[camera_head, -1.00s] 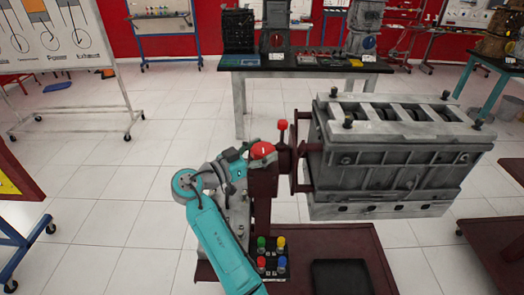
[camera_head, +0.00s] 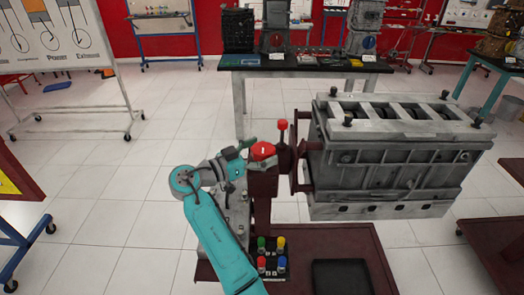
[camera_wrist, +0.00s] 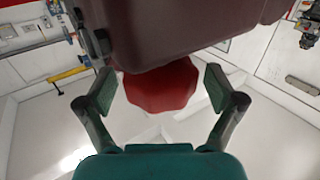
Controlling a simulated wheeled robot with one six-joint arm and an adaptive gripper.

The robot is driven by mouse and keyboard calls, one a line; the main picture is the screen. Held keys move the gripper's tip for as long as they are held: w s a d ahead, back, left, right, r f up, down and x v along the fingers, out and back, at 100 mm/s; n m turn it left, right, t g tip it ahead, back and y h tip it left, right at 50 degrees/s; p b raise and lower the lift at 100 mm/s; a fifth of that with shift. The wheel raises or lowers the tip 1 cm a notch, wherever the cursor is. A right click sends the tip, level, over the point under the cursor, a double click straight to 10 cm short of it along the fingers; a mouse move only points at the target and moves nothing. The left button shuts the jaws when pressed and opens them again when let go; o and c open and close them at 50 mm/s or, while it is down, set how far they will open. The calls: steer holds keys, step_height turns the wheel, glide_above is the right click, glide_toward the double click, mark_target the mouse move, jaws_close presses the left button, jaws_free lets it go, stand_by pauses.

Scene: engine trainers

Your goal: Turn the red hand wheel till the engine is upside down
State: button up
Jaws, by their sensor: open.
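The red hand wheel (camera_head: 262,150) is on the near left side of the dark red engine stand (camera_head: 262,196). In the wrist view the wheel (camera_wrist: 160,88) shows below a dark red housing (camera_wrist: 170,30), between my two open fingers. My gripper (camera_head: 249,152) is at the wheel's left in the head view; part of it is hard to make out. The fingers (camera_wrist: 155,90) are apart, and I see no clear contact with the wheel. The grey engine (camera_head: 385,165) is held level on the stand's right, with its row of openings facing up.
A red-topped lever (camera_head: 282,132) stands just right of the wheel. Coloured buttons (camera_head: 271,255) and a black tray (camera_head: 341,277) are on the stand's base. A dark-topped table (camera_head: 305,63) stands behind. The white floor to the left is mostly clear.

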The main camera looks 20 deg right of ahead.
steer(key=v, duration=1.2)
stand_by(0.4)
